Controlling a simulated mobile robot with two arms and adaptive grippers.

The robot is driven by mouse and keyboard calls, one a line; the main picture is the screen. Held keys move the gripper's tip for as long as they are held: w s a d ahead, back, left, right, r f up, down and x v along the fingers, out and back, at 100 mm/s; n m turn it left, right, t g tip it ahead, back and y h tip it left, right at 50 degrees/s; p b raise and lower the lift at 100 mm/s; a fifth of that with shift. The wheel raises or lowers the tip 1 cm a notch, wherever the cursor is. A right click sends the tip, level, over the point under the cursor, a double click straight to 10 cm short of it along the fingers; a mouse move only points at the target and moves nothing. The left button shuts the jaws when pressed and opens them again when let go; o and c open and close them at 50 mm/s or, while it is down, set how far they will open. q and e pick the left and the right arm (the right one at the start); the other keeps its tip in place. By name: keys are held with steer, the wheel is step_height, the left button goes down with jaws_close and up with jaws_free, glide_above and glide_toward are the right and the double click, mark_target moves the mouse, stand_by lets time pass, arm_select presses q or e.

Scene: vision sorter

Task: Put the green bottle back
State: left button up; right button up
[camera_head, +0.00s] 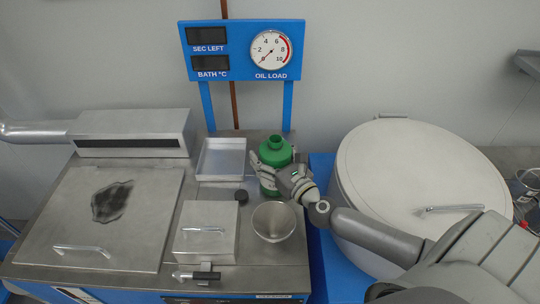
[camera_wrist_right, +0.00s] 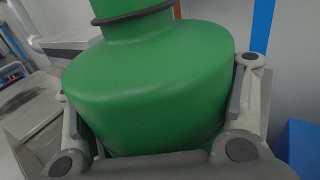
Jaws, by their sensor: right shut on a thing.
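The green bottle (camera_head: 276,150) stands upright at the right back part of the metal worktop in the head view. My right gripper (camera_head: 268,176) is shut on it, with fingers on both sides of its body. In the right wrist view the bottle (camera_wrist_right: 150,80) fills the middle, between the two fingers of the right gripper (camera_wrist_right: 160,110). Its neck shows at the top and its base is hidden. I cannot tell whether the base touches the worktop. My left gripper is in neither view.
A shallow metal tray (camera_head: 221,142) lies left of the bottle. A small black cap (camera_head: 241,196), a metal funnel (camera_head: 274,236) and a lidded metal box (camera_head: 190,246) are in front. A large round lidded drum (camera_head: 420,165) stands right. A blue gauge panel (camera_head: 242,62) rises behind.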

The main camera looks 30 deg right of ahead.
mark_target(275, 164)
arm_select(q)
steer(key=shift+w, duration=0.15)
arm_select(e)
steer(key=shift+f, duration=0.1)
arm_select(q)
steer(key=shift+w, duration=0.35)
arm_select(e)
steer(key=o, duration=2)
steer(key=shift+o, duration=0.2)
steer(key=shift+s, duration=0.1)
arm_select(q)
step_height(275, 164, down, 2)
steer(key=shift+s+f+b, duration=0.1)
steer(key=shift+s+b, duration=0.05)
steer(key=shift+b, duration=0.95)
arm_select(e)
steer(key=s, duration=0.7)
steer(key=shift+s+r, duration=0.15)
steer(key=shift+r, duration=0.05)
steer(key=shift+d, duration=0.1)
